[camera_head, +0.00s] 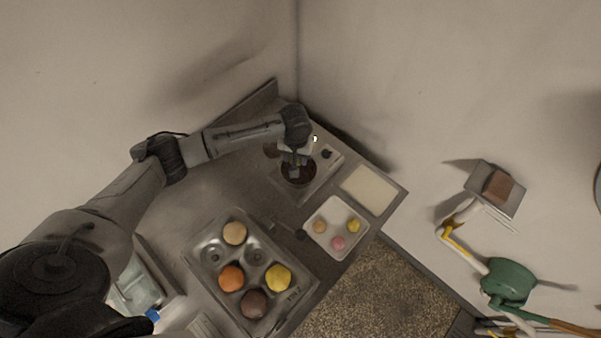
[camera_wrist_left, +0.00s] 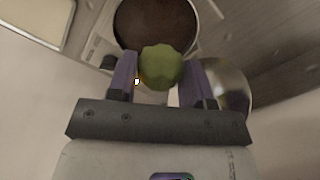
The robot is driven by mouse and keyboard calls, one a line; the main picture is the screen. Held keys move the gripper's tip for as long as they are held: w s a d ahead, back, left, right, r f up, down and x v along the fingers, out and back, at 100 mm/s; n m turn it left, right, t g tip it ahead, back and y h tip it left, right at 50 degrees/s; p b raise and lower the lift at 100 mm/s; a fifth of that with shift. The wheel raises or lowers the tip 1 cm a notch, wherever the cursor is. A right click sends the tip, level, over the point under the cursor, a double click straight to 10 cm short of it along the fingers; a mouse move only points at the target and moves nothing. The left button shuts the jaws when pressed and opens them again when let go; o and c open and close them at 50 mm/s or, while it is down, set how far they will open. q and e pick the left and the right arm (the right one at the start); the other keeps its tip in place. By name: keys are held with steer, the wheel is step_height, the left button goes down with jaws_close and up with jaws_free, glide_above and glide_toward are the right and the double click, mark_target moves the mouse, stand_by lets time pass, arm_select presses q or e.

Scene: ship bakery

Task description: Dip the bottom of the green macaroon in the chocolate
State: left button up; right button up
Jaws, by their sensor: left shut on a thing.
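The green macaroon (camera_wrist_left: 161,67) is held between the two fingers of my left gripper (camera_wrist_left: 158,84), which is shut on it. In the wrist view it overlaps the near edge of the round pot of dark chocolate (camera_wrist_left: 155,20). In the head view my left gripper (camera_head: 296,165) is over the chocolate pot (camera_head: 299,174) on its small metal unit, and the arm hides part of it. I cannot tell whether the macaroon's bottom touches the chocolate. My right gripper is not in view.
A metal tray (camera_head: 200,254) holds several coloured macaroons and has empty hollows. A white plate (camera_head: 318,237) carries small yellow, orange and pink pieces. A pale rectangular board (camera_head: 369,187) lies near the corner. A second round metal bowl (camera_wrist_left: 230,88) is beside the gripper in the wrist view.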

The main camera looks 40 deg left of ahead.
mark_target(298, 164)
arm_select(q)
steer(key=shift+w+a+f, duration=0.2)
steer(key=shift+w+a, duration=0.05)
steer(key=shift+w, duration=0.4)
steer(key=shift+w+m, duration=0.2)
steer(key=shift+m, duration=0.2)
steer(key=shift+f, duration=0.1)
steer(key=shift+f+b, duration=0.3)
steer(key=shift+b, duration=0.2)
step_height(298, 164, down, 6)
steer(key=b, duration=0.6)
steer(key=shift+r+b, duration=0.2)
steer(key=shift+b, duration=0.15)
steer(key=shift+f, duration=1.05)
